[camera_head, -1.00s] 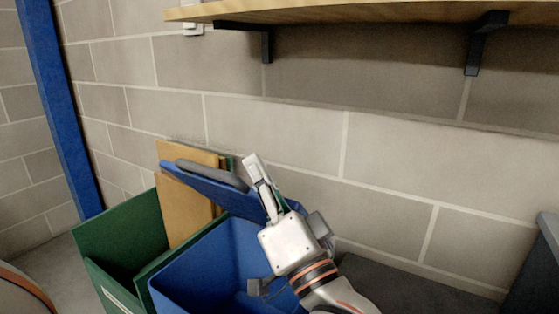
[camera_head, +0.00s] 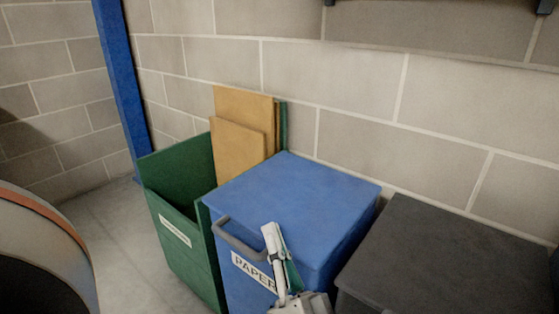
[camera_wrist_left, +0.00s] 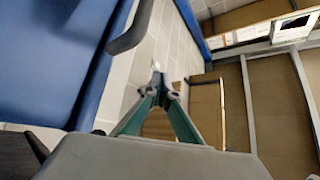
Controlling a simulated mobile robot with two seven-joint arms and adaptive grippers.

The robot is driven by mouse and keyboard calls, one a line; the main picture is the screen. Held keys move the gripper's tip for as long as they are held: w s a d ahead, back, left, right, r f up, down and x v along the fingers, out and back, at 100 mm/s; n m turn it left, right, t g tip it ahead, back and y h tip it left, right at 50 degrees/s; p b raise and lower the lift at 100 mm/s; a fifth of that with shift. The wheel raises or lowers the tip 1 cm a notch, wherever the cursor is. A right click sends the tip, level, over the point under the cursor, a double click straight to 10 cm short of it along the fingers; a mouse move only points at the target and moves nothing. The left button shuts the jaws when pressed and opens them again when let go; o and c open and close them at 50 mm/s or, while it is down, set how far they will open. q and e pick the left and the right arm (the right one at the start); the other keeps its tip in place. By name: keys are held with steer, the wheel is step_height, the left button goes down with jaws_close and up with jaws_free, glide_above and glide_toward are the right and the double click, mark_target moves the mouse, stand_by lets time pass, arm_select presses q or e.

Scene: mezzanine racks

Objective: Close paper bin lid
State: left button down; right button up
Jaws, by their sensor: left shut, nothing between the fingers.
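The blue paper bin (camera_head: 235,284) has a "PAPER" label on its front. Its blue lid (camera_head: 295,195) lies down over the top, and the opening is hidden. The grey lid handle (camera_head: 236,240) is at the front edge; a dark handle (camera_wrist_left: 132,28) also shows in the left wrist view. My left gripper (camera_head: 270,232) is in front of the bin, just right of the handle, partly covering the label. In the left wrist view its fingertips (camera_wrist_left: 157,70) meet with nothing between them. I cannot tell whether it touches the bin. My right gripper is out of view.
A green open bin (camera_head: 178,245) holding cardboard sheets (camera_head: 243,125) stands to the left. A dark grey bin or box (camera_head: 455,255) stands to the right. A block wall (camera_head: 450,110) is behind, with a blue post (camera_head: 122,80) at the left.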

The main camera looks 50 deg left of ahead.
mark_target(268, 257)
arm_select(q)
steer(key=shift+s+d+f, duration=0.1)
steer(key=shift+s+f, duration=0.1)
steer(key=shift+f, duration=1.7)
steer(key=shift+s+d+f, duration=0.1)
steer(key=shift+s+f, duration=0.05)
steer(key=shift+f, duration=1.75)
step_height(268, 257, up, 11)
steer(key=shift+d+r, duration=0.15)
steer(key=shift+r, duration=0.05)
steer(key=shift+w+r, duration=0.1)
